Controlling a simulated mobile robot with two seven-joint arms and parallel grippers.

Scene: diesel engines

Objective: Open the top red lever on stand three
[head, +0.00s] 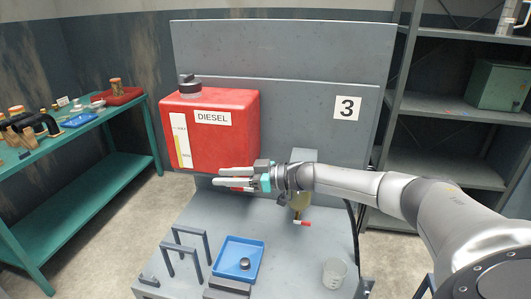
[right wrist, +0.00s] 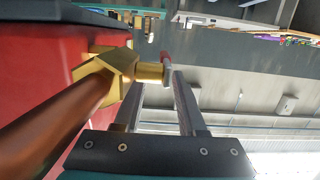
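Stand three (head: 290,60) is a grey panel and bench marked 3, with a red DIESEL tank (head: 215,140) on it. My right gripper (head: 220,176) points left just below the tank, its two fingers apart. In the right wrist view, a brass valve (right wrist: 112,72) on a copper pipe sits beside the tank. Its small red-tipped lever (right wrist: 166,66) lies close to the tip of the right-hand finger; I cannot tell whether they touch. A second red lever (head: 303,223) is lower, under a brass fitting. My left gripper is out of view.
On the bench are a blue tray (head: 255,250) with a dark round part, grey handles (head: 190,233) and a clear beaker (head: 334,270). A green table (head: 110,112) with parts stands left. A grey shelf (head: 435,105) with a green box (head: 498,86) stands right.

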